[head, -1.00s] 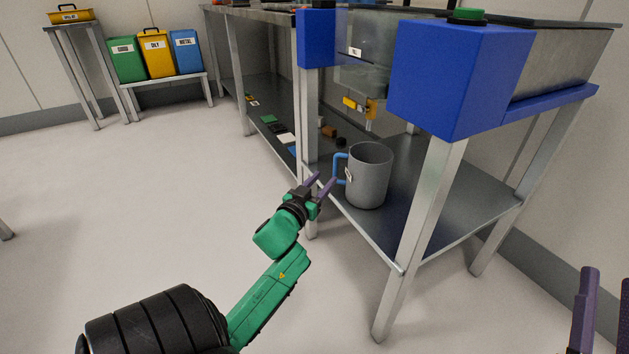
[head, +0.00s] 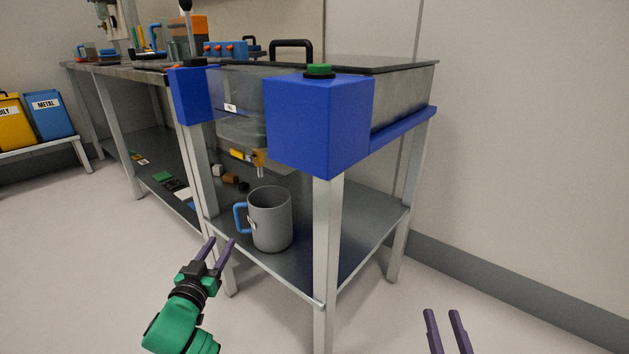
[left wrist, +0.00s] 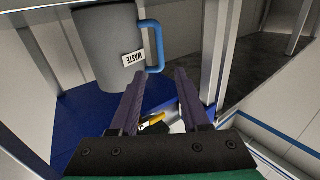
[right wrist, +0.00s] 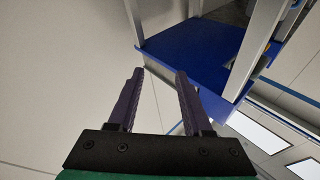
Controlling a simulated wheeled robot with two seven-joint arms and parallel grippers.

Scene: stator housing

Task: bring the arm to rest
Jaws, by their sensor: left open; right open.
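My left gripper (head: 219,254) is open and empty, just below and left of a grey mug with a blue handle (head: 272,219). The mug stands upright on the lower shelf of the metal bench. In the left wrist view, the mug (left wrist: 108,48) bears a "WASTE" label and its blue handle is beyond the open fingers (left wrist: 157,100), with a visible gap between fingers and handle in the head view. My right gripper (head: 446,320) is open and empty at the bottom right, over the floor. It also shows open in the right wrist view (right wrist: 160,90).
A clear tank with a yellow-handled tap (head: 243,155) hangs above the mug between blue corner blocks (head: 322,130). The bench's front leg (head: 327,250) stands between my grippers. Small coloured blocks lie on the shelf to the left. The floor at right is clear.

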